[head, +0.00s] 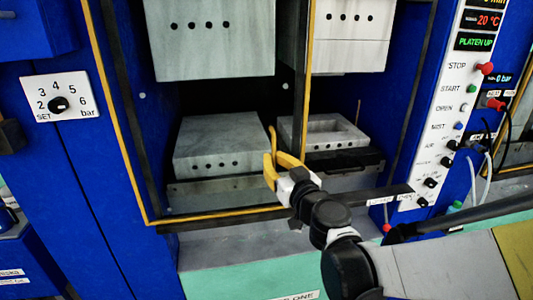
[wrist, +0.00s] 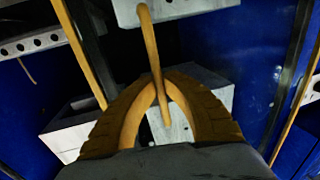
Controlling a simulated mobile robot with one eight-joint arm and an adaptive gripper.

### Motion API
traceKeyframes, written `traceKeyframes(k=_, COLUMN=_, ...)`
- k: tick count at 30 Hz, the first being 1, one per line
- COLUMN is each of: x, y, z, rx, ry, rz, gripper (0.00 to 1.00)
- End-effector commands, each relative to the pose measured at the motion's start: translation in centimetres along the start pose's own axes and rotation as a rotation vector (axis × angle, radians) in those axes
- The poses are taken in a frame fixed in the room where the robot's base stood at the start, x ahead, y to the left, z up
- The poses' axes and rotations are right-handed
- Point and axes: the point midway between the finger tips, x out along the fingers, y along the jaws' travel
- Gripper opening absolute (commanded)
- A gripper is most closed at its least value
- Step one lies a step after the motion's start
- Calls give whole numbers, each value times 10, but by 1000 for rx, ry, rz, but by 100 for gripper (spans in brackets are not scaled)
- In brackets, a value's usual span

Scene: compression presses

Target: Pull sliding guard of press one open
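The press (head: 65,160) is a blue cabinet; a partly covered label ending in "ONE" shows low in the head view. Its sliding guard is a see-through panel with a yellow edge (head: 125,125) across the left and middle of the opening; the right part is uncovered. The guard's yellow bar handle (head: 273,138) stands near the guard's right edge, and it also shows in the wrist view (wrist: 149,45). My gripper (head: 280,160) has yellow fingers, which in the wrist view (wrist: 160,92) close together around the handle. The handle's lower end shows below the fingertips.
Behind the guard are a grey lower block (head: 222,145) and an upper block (head: 210,40). A hollowed mould (head: 325,132) sits at right. The control panel (head: 445,110) reads "PLATEN UP". A pressure dial (head: 58,103) is at left. Hoses hang at far right.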

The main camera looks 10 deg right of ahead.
Motion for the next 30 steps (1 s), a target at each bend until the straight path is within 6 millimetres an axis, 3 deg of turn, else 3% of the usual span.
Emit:
traceKeyframes(k=1, x=0, y=0, z=0, rx=0, ry=0, rz=0, gripper=22)
traceKeyframes(k=2, x=0, y=0, z=0, rx=0, ry=0, rz=0, gripper=31)
traceKeyframes(k=3, x=0, y=0, z=0, rx=0, ry=0, rz=0, gripper=32)
traceKeyframes(k=14, x=-7, y=0, z=0, rx=0, ry=0, rz=1, gripper=32)
traceKeyframes(k=17, x=-22, y=0, z=0, rx=0, ry=0, rz=1, gripper=32)
traceKeyframes(k=24, x=-78, y=1, z=0, rx=0, ry=0, rz=2, gripper=32)
traceKeyframes(k=30, x=-109, y=1, z=0, rx=0, ry=0, rz=2, gripper=32)
